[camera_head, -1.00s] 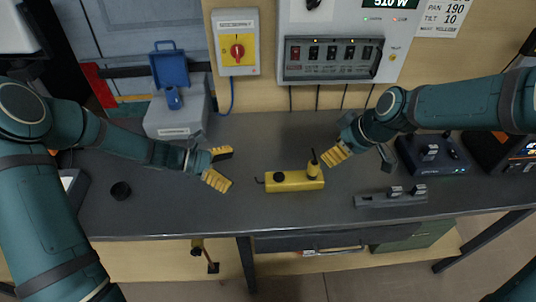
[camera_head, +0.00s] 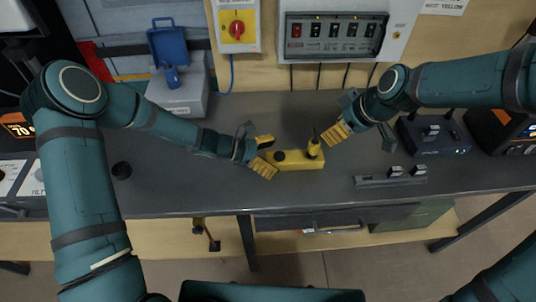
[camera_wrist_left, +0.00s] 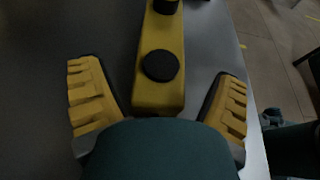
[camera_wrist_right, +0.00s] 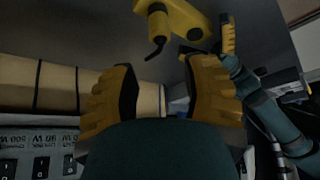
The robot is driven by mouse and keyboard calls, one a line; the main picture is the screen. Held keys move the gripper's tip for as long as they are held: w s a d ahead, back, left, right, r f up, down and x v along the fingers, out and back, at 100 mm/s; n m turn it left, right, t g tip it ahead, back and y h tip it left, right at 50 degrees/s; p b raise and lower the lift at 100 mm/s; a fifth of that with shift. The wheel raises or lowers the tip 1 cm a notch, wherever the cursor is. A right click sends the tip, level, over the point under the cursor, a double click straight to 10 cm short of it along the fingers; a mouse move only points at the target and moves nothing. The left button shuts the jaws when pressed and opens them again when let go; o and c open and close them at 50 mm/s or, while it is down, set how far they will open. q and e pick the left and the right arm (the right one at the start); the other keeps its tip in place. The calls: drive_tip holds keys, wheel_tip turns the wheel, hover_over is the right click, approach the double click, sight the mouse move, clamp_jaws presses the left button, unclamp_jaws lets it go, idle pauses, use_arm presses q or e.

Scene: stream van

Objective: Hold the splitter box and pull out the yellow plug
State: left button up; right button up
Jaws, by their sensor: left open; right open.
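The yellow splitter box (camera_head: 300,162) lies on the dark bench. A round black disc (camera_wrist_left: 160,65) is on its top near the left end. The yellow plug (camera_head: 314,149) stands upright at the box's right end, with a short dark cable on top; it also shows in the right wrist view (camera_wrist_right: 158,24). My left gripper (camera_head: 266,155) is open, its fingers on either side of the box's left end with gaps visible in the left wrist view (camera_wrist_left: 157,85). My right gripper (camera_head: 339,132) is open and empty, right of the plug and apart from it.
A grey strip with switches (camera_head: 390,178) and a dark blue device (camera_head: 433,133) are at the right. A grey case (camera_head: 182,98) stands at the back left. The bench in front of the box is clear.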

sight(314, 141)
use_arm(q)
drive_tip(key=c, duration=1.4)
use_arm(e)
drive_tip(key=o, duration=0.3)
drive_tip(key=shift+o, duration=0.4)
drive_tip(key=w+a+g, duration=0.1)
drive_tip(key=a+g+h, duration=0.1)
drive_tip(key=a, duration=0.1)
drive_tip(key=shift+w+f+m+h, duration=0.15)
drive_tip(key=shift+w+m+h, duration=0.15)
drive_tip(key=shift+w+m, duration=0.1)
drive_tip(key=shift+w+a+m+g+h, duration=0.45)
drive_tip(key=shift+g+h, duration=0.15)
drive_tip(key=shift+h, duration=0.2)
drive_tip(key=shift+w+a+r+m+h, duration=0.15)
drive_tip(key=shift+w+r+m+h, duration=0.15)
drive_tip(key=shift+h, duration=0.4)
wheel_tip(314, 141, down, 12)
drive_tip(key=shift+r, duration=0.1)
drive_tip(key=shift+c, duration=0.2)
clamp_jaws()
